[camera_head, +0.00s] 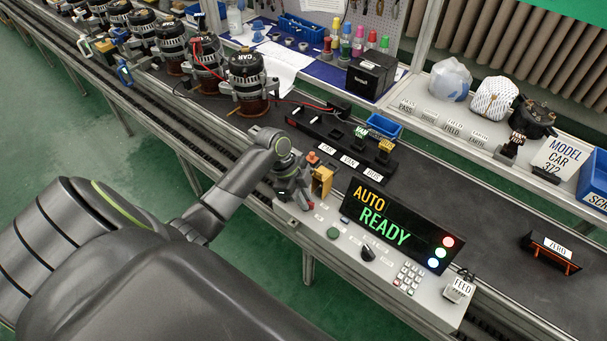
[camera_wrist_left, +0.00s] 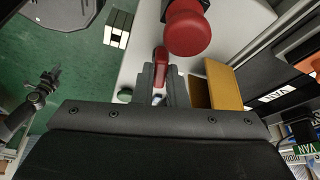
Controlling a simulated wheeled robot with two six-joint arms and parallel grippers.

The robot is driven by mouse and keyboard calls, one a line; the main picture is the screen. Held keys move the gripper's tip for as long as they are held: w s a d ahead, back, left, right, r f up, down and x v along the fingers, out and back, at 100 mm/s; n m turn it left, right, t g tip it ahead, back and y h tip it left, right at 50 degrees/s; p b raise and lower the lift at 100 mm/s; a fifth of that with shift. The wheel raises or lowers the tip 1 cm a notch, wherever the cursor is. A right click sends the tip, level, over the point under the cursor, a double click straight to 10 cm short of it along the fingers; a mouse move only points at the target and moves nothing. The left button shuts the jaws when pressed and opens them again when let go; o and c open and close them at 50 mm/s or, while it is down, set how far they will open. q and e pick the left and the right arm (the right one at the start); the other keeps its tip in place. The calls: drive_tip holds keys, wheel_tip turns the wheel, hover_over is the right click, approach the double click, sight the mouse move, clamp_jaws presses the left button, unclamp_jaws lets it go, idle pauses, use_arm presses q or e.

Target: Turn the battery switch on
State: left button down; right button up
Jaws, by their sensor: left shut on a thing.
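A red handle (camera_wrist_left: 161,62), which looks like the battery switch, stands on the pale control panel (camera_head: 345,250). My left gripper (camera_head: 293,190) is at the panel's left end; in the left wrist view its two fingers (camera_wrist_left: 161,80) are shut on the handle's near part. In the head view the gripper hides most of the handle. I cannot read a label for it or tell its on or off position. A dark jointed part (camera_wrist_left: 40,92) over the green floor in the left wrist view may be my right gripper; its jaws are unclear.
A big red mushroom button (camera_wrist_left: 188,28) and a yellow box (camera_wrist_left: 224,85) stand close to the left gripper. The display (camera_head: 397,225) reads AUTO READY. A green button (camera_head: 333,233), black knob (camera_head: 367,254) and keypad (camera_head: 408,277) lie to the right. Several alternators line the conveyor.

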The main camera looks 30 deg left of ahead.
use_arm(q)
drive_tip(key=shift+m, duration=0.3)
idle(0.4)
drive_tip(key=c, duration=1.5)
unclamp_jaws()
drive_tip(key=shift+o, duration=0.2)
drive_tip(key=shift+r, duration=0.15)
drive_tip(key=b+v, duration=0.1)
drive_tip(key=v, duration=1.6)
drive_tip(key=shift+w, duration=0.2)
drive_tip(key=shift+o, duration=0.3)
